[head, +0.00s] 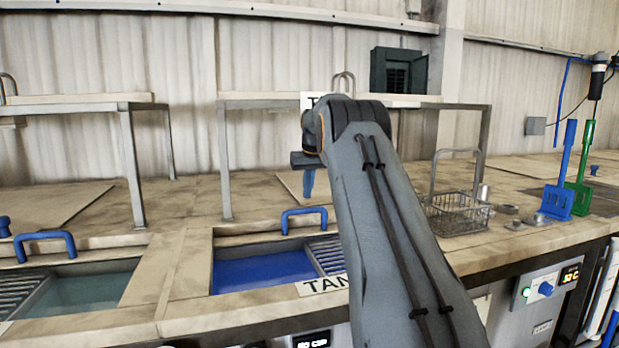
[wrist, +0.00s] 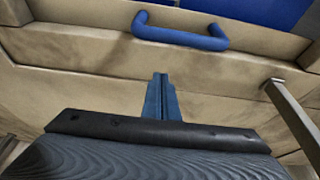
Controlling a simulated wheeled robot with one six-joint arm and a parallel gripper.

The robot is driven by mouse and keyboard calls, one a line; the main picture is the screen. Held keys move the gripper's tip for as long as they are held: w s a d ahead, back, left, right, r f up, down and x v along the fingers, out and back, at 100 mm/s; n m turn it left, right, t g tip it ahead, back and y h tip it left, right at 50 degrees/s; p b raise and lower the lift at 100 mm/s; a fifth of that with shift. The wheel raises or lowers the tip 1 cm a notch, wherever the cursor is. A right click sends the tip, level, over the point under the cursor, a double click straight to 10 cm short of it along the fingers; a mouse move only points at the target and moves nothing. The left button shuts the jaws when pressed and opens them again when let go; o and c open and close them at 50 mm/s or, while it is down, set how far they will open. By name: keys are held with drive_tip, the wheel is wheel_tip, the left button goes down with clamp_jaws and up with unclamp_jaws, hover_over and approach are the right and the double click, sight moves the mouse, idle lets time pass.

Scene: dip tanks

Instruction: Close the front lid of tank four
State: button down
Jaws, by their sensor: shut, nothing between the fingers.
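In the head view a tank (head: 262,268) stands open at the front, with blue liquid and a slatted grey part showing. A blue handle (head: 304,220) stands at the back edge of its opening, on a beige lid edge. A white label (head: 322,285) reads "TAN"; its number is hidden by my arm. My gripper (head: 308,184) points down above the deck behind the handle, its blue fingers together and empty. In the wrist view the shut fingers (wrist: 161,95) are over beige surface, apart from the blue handle (wrist: 180,32), with blue liquid beyond it.
Another open tank (head: 85,285) with greenish liquid and a blue handle (head: 45,242) is at left. A metal-legged shelf frame (head: 224,165) stands behind. A wire basket (head: 455,212) and blue and green racks (head: 560,190) are at right.

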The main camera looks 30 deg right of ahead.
drive_tip(key=shift+x, duration=0.8)
drive_tip(key=shift+s+f+p, duration=0.1)
drive_tip(key=shift+p, duration=0.25)
drive_tip(key=s, duration=0.1)
drive_tip(key=s+p, duration=0.1)
drive_tip(key=s+a+f, duration=0.1)
drive_tip(key=shift+s+p, duration=0.25)
drive_tip(key=shift+p, duration=0.05)
